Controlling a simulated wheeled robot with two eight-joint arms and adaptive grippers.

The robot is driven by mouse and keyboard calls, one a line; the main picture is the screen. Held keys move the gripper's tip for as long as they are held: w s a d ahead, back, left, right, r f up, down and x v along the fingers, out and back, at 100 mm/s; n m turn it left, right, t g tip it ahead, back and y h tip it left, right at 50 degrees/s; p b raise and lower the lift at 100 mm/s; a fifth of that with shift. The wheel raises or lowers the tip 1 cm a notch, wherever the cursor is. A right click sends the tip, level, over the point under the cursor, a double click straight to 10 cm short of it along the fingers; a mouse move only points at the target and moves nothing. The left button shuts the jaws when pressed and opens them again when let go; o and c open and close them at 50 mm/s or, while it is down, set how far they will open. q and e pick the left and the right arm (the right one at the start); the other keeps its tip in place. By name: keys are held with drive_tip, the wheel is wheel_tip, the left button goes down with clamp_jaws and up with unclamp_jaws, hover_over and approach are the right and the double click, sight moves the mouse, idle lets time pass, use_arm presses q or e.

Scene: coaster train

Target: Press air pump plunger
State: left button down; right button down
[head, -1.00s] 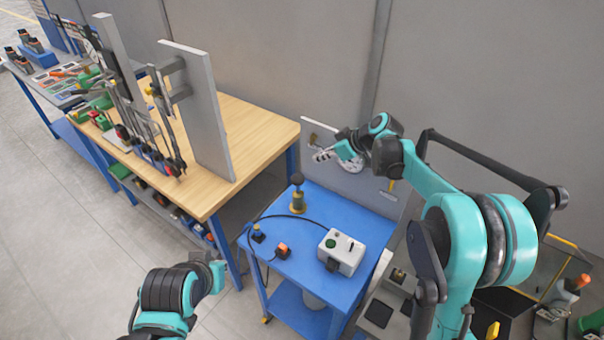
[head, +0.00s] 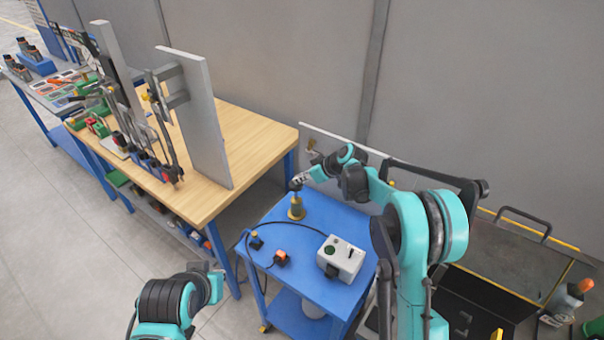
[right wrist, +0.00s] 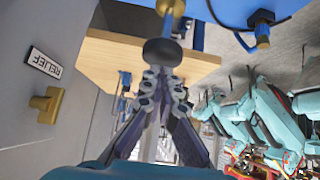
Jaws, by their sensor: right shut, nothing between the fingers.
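A grey box (head: 341,258) with a green button, an orange-topped part (head: 281,257) and a blue fitting (head: 255,241) with a hose share the blue cart (head: 280,283). A wooden workbench (head: 252,137) stands left. A brass valve (right wrist: 47,104) is beside a RELIEF label (right wrist: 43,62).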

drive_tip(key=shift+f, duration=0.2)
